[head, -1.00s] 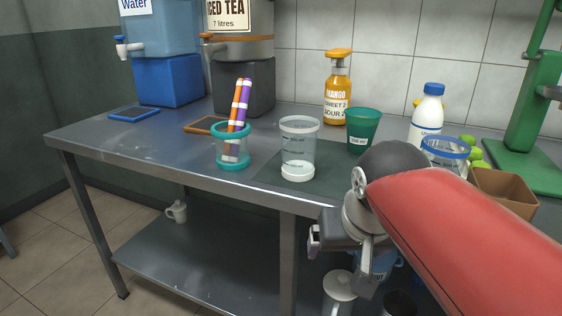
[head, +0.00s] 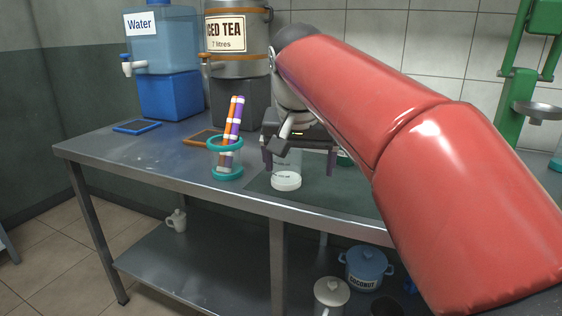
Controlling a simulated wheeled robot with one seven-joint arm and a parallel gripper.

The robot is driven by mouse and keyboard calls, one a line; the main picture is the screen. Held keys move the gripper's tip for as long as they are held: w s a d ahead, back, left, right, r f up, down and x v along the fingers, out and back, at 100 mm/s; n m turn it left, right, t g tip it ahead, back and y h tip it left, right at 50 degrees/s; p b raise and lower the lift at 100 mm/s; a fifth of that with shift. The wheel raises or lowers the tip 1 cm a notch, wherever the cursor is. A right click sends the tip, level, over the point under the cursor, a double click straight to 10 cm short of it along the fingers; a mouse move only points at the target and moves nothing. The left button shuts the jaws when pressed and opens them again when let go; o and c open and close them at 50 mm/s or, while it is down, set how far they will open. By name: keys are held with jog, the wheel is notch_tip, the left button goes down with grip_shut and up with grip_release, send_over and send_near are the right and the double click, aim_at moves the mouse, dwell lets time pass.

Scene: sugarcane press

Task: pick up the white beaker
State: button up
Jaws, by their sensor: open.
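The white beaker (head: 287,178) is a clear cup with a white base. It stands upright on a dark mat (head: 340,192) near the front edge of the metal table. My gripper (head: 300,165) is open, with one finger to the left and one to the right of the beaker in the picture. The gripper body hides the beaker's upper part. I cannot tell whether the fingers touch it.
A teal-rimmed beaker (head: 226,165) with orange and purple markers stands close on the left. The water dispenser (head: 165,45) and iced tea dispenser (head: 238,40) stand behind. A green press (head: 520,100) is at the right. My arm hides much of the table's right side.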

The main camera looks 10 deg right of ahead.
aim_at(286, 161)
jog(key=w+a+r+m+h+p, duration=0.1)
jog(key=w+a+r+m, duration=0.15)
jog(key=w+r, duration=0.4)
jog(key=shift+g, duration=0.4)
jog(key=x, duration=0.2)
jog(key=b+x, duration=0.1)
jog(key=x, duration=0.2)
jog(key=w+d+b+x, duration=0.1)
jog(key=x, duration=0.2)
jog(key=shift+r, duration=0.1)
jog(key=shift+w+f, duration=0.15)
jog(key=shift+f, duration=0.35)
jog(key=shift+c, duration=0.4)
jog(key=c, duration=1)
